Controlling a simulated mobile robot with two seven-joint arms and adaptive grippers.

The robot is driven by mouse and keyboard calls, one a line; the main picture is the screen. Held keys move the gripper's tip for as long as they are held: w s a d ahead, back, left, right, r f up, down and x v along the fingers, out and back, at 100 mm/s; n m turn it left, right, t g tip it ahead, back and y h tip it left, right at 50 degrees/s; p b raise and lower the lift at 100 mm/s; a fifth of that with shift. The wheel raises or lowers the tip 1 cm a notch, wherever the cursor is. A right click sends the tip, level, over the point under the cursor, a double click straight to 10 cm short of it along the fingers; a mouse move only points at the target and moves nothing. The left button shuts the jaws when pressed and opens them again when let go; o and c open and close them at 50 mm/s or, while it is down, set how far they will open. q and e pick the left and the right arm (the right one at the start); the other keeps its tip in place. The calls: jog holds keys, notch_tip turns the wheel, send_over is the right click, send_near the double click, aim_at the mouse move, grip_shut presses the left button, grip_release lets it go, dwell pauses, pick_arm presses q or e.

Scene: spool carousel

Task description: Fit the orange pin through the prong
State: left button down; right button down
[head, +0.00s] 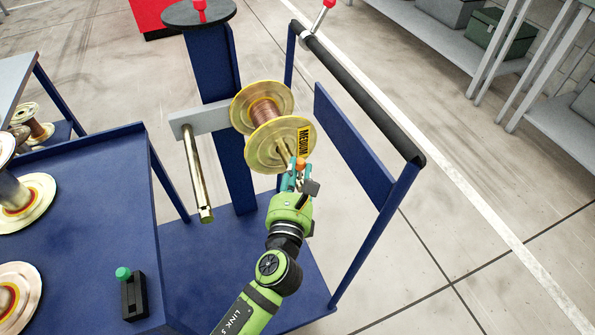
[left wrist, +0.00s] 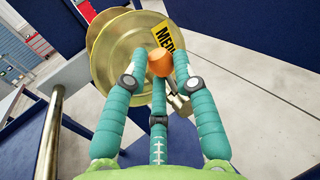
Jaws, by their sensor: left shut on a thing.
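The orange pin (head: 301,163) is in my left gripper (head: 297,176), just in front of the spool marked MEDIUM (head: 273,150). In the left wrist view, the teal fingers of my left gripper (left wrist: 159,76) close around the orange head of the pin (left wrist: 160,63). The spool's gold flange (left wrist: 125,48) is right behind it. The spool sits on the right side of the carousel crossbar, and a thin prong end (head: 285,150) shows at its front face. Whether the pin's shank is in the prong cannot be told. My right gripper is out of view.
A bare prong (head: 197,175) sticks out at the left of the crossbar. A black holder with a green knob (head: 127,277) stands on the blue table (head: 105,195), with other spools at the left. The cart's black handle (head: 360,92) and blue side panel (head: 350,145) are to the right.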

pick_arm(q)
jog(key=shift+f+b, duration=0.95)
jog(key=shift+f, duration=0.25)
jog(key=c, duration=0.9)
grip_release()
jog(key=shift+s, duration=0.1)
jog(key=shift+f, duration=0.15)
jog(key=shift+s+f, duration=0.1)
jog(key=shift+s, duration=0.45)
send_near(300, 174)
jog(key=s, duration=0.2)
jog(key=s+a, duration=0.1)
jog(key=s, duration=0.1)
jog(key=shift+s+r, duration=0.1)
jog(key=shift+r, duration=0.2)
